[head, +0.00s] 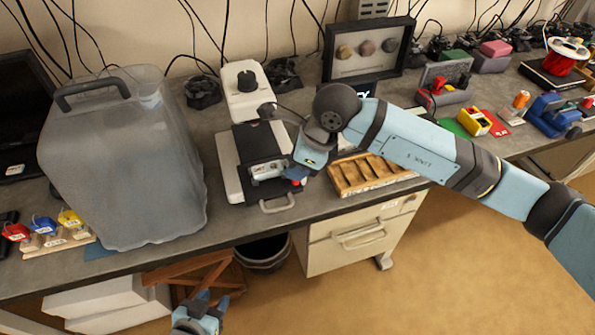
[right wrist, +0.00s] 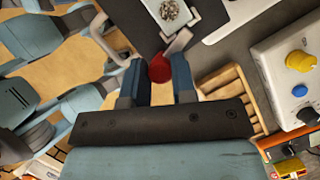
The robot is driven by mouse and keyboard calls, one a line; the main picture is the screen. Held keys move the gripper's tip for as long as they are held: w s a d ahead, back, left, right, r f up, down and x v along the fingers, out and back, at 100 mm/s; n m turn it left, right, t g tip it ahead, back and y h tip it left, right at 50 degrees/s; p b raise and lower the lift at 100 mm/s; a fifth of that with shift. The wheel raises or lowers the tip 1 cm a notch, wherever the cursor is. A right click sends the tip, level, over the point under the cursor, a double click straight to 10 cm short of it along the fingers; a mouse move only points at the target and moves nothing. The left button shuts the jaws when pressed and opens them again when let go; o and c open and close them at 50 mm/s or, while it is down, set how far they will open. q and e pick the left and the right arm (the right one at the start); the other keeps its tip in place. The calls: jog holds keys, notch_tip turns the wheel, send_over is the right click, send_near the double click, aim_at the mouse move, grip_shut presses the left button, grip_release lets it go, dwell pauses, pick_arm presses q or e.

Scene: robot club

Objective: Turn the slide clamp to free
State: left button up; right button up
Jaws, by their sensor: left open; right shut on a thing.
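A white microscope-like device (head: 240,92) with a dark block and a labelled front stands on the bench. A red knob (head: 297,182) sits at its front right side and appears to be the slide clamp's handle. My right gripper (head: 299,174) reaches down to it. In the right wrist view, the fingers of my right gripper (right wrist: 160,78) are shut on the red knob (right wrist: 160,67). The knob's shaft and its turn position are hidden. My left gripper (head: 204,308) is open and empty, low in front of the bench.
A large translucent jug (head: 125,165) stands left of the device. A wooden compartment tray (head: 370,176) lies close to its right. A framed display (head: 366,50) is behind. Coloured padlocks (head: 42,224) sit at the far left. A dark bin (head: 263,256) stands below the bench.

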jog(key=m+t+b, duration=0.1)
jog(key=m+b, duration=0.1)
jog(key=shift+m, duration=0.4)
jog(key=shift+h+b, duration=0.3)
jog(key=shift+m, duration=0.3)
jog(key=o, duration=0.9)
jog(key=shift+r, duration=0.1)
jog(key=v, duration=0.7)
jog(key=b+v, duration=0.1)
jog(key=v, duration=0.5)
jog(key=shift+s+d+r, duration=0.15)
jog(key=shift+s+r, duration=0.15)
